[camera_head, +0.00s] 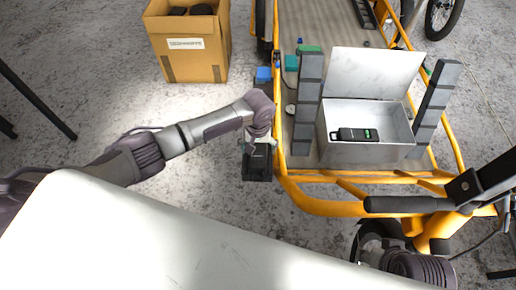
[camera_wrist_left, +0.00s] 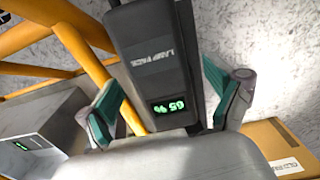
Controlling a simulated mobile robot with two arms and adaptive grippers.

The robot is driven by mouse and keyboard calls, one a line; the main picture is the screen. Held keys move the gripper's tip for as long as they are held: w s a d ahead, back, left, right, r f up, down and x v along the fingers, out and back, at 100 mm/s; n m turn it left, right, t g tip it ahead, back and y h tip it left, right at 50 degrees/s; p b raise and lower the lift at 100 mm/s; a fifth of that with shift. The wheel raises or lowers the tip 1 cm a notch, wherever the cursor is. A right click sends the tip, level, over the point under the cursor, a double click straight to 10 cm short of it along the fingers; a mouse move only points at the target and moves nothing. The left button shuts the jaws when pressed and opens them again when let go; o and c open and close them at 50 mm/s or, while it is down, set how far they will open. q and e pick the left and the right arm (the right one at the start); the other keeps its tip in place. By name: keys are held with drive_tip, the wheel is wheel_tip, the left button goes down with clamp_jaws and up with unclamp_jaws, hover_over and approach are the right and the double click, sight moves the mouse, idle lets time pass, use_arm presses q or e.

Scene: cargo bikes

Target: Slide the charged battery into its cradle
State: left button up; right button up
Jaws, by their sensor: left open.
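A black battery pack (camera_wrist_left: 155,60) with a green lit display, reading about 65 %, lies between the spread fingers of my left gripper (camera_wrist_left: 168,105) in the left wrist view. Gaps show between the fingers and the pack, so the gripper is open around it. In the head view my left gripper (camera_head: 258,145) is just left of the orange bike frame, over the dark pack (camera_head: 257,170). Another black battery (camera_head: 352,134) with a green display lies in the open grey metal box (camera_head: 365,153). The pack's far end and any cradle there are hidden. Part of my right arm (camera_head: 420,266) shows lower right; its fingers are unclear.
The orange cargo bike frame (camera_head: 318,206) runs beside my left gripper. Dark upright slats (camera_head: 306,102) flank the metal box. A cardboard box (camera_head: 190,45) stands at upper left. A black handlebar grip (camera_head: 405,204) sticks out at right. The floor left of the bike is mostly clear.

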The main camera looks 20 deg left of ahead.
use_arm(q)
wheel_tip(320, 180, up, 11)
drive_tip(key=shift+r, duration=0.2)
use_arm(e)
drive_tip(key=shift+s, duration=0.1)
